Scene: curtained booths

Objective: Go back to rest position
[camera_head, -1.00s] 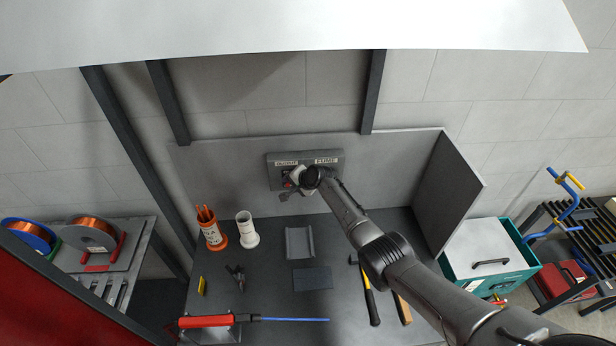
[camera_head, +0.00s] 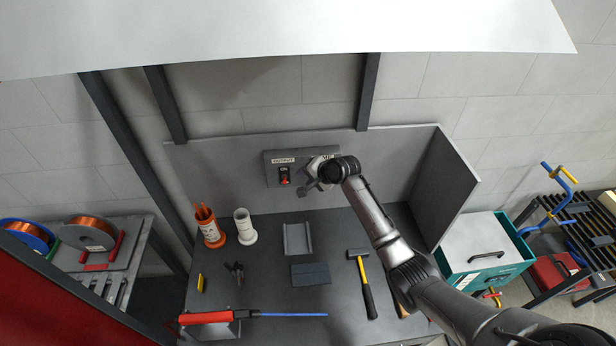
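My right arm reaches in from the lower right over the workbench (camera_head: 345,230). My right gripper (camera_head: 314,182) is at the grey switch box (camera_head: 275,180) on the back panel, in front of its right half. Its fingers are small and partly hidden by the wrist, so I cannot tell if they are open or if they touch the box. My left gripper is not in view.
On the bench are an orange holder (camera_head: 209,228), a white holder (camera_head: 245,227), a grey tray (camera_head: 297,239), a dark block (camera_head: 310,273), a hammer (camera_head: 363,285) and a red-handled tool (camera_head: 207,317). A teal box (camera_head: 484,252) stands right; wire spools (camera_head: 88,234) sit left.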

